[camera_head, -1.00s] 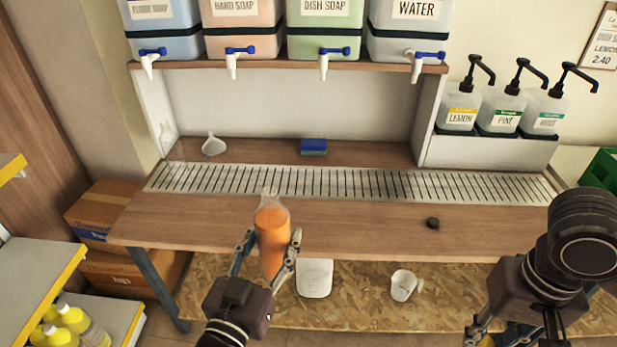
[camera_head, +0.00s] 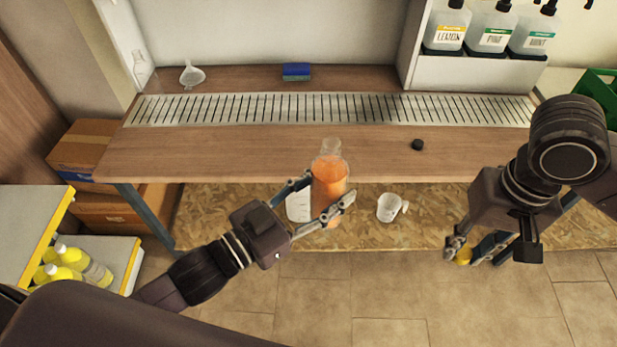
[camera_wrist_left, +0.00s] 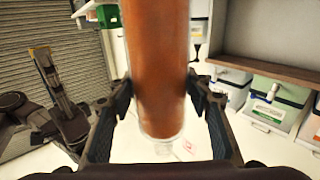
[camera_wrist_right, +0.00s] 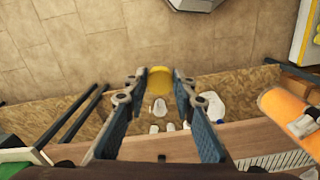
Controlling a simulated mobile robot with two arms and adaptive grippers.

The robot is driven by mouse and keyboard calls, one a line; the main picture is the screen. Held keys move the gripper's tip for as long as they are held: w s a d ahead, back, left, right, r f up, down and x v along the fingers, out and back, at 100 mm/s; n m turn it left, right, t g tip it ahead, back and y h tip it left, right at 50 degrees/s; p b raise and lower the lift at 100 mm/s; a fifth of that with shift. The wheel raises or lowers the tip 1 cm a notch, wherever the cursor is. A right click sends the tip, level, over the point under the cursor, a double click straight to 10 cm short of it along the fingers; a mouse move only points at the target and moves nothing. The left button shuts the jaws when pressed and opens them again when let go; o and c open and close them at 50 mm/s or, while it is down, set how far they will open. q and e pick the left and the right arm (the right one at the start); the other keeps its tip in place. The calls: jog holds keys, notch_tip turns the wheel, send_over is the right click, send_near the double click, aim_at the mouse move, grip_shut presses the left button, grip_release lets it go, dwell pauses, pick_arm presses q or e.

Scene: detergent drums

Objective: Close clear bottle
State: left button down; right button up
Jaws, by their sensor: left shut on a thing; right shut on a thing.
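A clear bottle (camera_head: 330,172) filled with orange liquid stands roughly upright in my left gripper (camera_head: 329,193), in front of the counter's edge. Its narrow clear neck points up and shows no cap. In the left wrist view the bottle (camera_wrist_left: 155,55) is between both fingers; its top is out of frame. My right gripper (camera_head: 464,249) is shut on a yellow cap (camera_head: 463,257), right of and lower in the picture than the bottle. The cap (camera_wrist_right: 159,80) shows between the fingertips in the right wrist view, with the bottle (camera_wrist_right: 285,105) at the right edge.
The wooden counter (camera_head: 250,150) has a drain grate (camera_head: 330,107), a black cap (camera_head: 417,145), a funnel (camera_head: 192,75) and a blue sponge (camera_head: 296,72). A white cup (camera_head: 388,208) is on the lower shelf. The floor between my grippers is clear.

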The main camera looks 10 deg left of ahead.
dwell(0.5)
jog(key=w+a+r, duration=0.7)
jog(key=a+r, duration=0.3)
jog(key=a, duration=0.2)
notch_tip(320, 180, up, 12)
jog(key=m, duration=0.2)
send_over(335, 160)
jog(key=shift+w+a+f, duration=0.1)
jog(key=shift+w, duration=0.25)
jog(key=shift+f, duration=0.15)
jog(key=shift+f, duration=1.9)
jog(key=shift+f, duration=0.85)
